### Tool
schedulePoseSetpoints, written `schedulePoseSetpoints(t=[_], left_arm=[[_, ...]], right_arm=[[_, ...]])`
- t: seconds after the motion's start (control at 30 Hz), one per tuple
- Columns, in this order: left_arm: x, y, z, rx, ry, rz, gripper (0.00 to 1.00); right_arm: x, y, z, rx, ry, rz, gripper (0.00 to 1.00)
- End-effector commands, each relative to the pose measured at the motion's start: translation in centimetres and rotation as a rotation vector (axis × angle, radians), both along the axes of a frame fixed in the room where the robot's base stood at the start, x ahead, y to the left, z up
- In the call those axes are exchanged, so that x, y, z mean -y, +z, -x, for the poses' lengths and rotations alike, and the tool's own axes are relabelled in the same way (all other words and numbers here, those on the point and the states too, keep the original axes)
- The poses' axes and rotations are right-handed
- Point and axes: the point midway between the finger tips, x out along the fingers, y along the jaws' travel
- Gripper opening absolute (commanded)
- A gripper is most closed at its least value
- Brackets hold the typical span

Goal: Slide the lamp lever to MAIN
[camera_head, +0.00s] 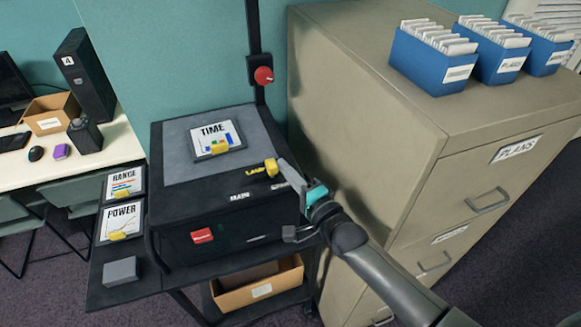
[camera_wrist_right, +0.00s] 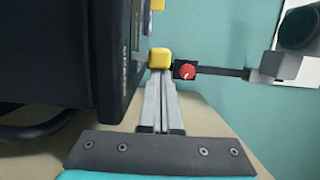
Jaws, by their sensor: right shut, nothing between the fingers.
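The lamp lever's yellow knob (camera_head: 271,167) is on the right part of the top of the black projector box (camera_head: 180,212), beside a yellow LAMP label (camera_head: 255,170). A white MAIN label (camera_head: 240,196) lies nearer the front; a second label to its right is partly hidden by my gripper. My right gripper (camera_head: 281,163) is shut and empty, its fingertips right by the knob. In the right wrist view the yellow knob (camera_wrist_right: 159,57) appears just beyond the closed fingertips (camera_wrist_right: 159,82); I cannot tell whether they touch. My left gripper is out of view.
A post with a red knob (camera_head: 263,75) rises behind the box. A beige filing cabinet (camera_head: 365,130) with blue file boxes stands close on the right. Cards marked TIME (camera_head: 215,134), RANGE (camera_head: 122,185) and POWER (camera_head: 120,221) lie on and beside the box.

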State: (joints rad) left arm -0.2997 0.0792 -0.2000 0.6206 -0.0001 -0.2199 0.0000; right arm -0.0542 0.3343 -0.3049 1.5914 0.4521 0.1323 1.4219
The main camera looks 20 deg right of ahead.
Motion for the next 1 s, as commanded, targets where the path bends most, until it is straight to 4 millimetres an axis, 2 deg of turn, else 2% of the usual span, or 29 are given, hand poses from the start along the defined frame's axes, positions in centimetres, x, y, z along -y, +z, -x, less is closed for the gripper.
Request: schedulePoseSetpoints(t=[0.2, 0.4, 1.0], left_arm=[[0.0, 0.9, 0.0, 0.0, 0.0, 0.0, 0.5], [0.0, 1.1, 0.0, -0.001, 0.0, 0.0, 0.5], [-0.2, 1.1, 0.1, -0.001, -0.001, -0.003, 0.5]], right_arm=[[-4.1, 0.2, 0.1, -0.002, 0.001, -0.009, 0.0], [-6.4, 0.1, 0.2, -0.001, 0.001, -0.003, 0.0], [-6.6, 0.1, 0.0, 0.0, 0.002, -0.001, 0.0]])
